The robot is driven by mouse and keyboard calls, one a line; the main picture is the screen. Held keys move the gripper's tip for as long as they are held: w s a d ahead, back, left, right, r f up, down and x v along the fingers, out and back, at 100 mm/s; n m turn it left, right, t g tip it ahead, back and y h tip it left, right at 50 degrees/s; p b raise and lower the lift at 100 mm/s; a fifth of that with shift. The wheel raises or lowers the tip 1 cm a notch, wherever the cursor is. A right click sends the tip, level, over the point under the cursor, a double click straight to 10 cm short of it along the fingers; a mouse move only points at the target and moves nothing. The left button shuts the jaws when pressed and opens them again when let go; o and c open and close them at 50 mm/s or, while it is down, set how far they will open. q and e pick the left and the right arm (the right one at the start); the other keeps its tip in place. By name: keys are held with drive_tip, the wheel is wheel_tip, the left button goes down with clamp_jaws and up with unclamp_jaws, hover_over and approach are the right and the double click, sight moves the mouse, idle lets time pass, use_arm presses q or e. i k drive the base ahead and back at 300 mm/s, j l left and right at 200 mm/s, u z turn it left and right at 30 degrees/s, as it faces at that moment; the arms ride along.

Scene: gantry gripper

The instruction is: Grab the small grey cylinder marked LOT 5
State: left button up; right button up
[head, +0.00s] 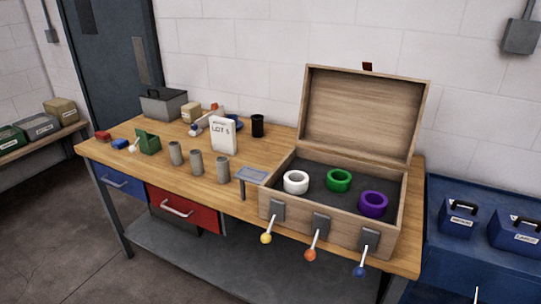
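Three small grey cylinders stand upright in a slanting row near the front of the wooden workbench (270,146): a left one (175,153), a middle one (196,162) and a right one (222,170). No readable marking shows on any of them. A white card (223,136) reading LOT 5 stands just behind the row, closest to the middle and right cylinders. I cannot tell which cylinder it marks. Neither of my grippers is in view.
An open wooden box (288,208) holds white, green and purple rings, with three ball-ended levers on its front. A small grey plate (251,175) stands right of the cylinders. A green holder (148,141) is left of them. A black cup (257,126) stands behind.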

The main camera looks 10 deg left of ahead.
sight(195, 157)
drive_tip(key=i+j+u, duration=0.1)
drive_tip(key=i+u, duration=0.9)
drive_tip(key=i+l, duration=0.05)
